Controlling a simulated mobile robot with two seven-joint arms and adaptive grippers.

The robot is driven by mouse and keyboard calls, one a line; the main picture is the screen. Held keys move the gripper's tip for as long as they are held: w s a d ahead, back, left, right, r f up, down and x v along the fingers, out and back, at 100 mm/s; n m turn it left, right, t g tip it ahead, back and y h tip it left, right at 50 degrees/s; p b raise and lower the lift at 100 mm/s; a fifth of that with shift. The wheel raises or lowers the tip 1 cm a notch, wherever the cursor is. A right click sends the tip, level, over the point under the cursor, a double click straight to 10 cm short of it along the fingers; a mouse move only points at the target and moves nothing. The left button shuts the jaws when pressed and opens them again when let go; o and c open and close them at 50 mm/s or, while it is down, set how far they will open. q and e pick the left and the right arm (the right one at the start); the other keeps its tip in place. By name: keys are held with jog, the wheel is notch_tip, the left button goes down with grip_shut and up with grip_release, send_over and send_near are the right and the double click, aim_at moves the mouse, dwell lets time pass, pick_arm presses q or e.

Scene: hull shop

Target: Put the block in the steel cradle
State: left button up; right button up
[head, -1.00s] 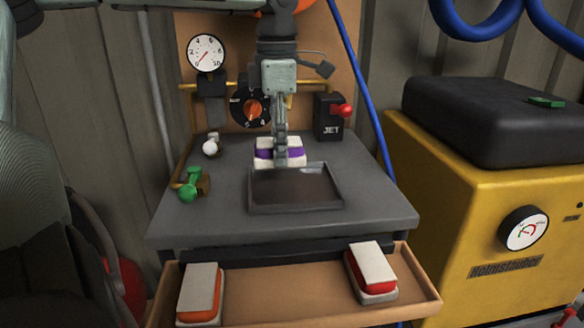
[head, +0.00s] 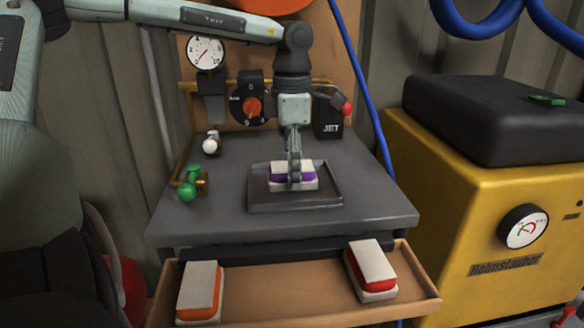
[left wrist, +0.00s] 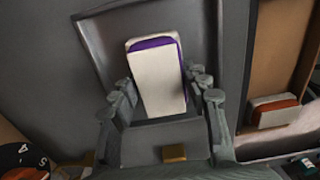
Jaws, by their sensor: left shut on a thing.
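The block (head: 278,171) is white with a purple band. It is inside the outline of the dark steel cradle (head: 318,205), a shallow rimmed tray on the grey bench top. My left gripper (head: 294,182) comes down from above and is shut on the block. In the left wrist view the block (left wrist: 160,82) stands between the fingers, with the cradle (left wrist: 92,45) behind it. I cannot tell whether the block touches the cradle floor. My right gripper is not in view.
An open drawer (head: 285,290) below the bench holds an orange-and-white block (head: 199,290) and a red-and-white block (head: 371,270). Green and white knobs stand at the bench's left. A yellow machine (head: 480,215) stands right.

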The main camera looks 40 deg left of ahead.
pick_arm(q)
jog(key=o, duration=0.9)
jog(key=shift+o, duration=1.3)
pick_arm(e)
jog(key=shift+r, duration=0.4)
pick_arm(q)
jog(key=shift+r, duration=0.3)
notch_tip(320, 180, up, 12)
jog(key=shift+f+p, duration=0.15)
jog(key=shift+p, duration=0.25)
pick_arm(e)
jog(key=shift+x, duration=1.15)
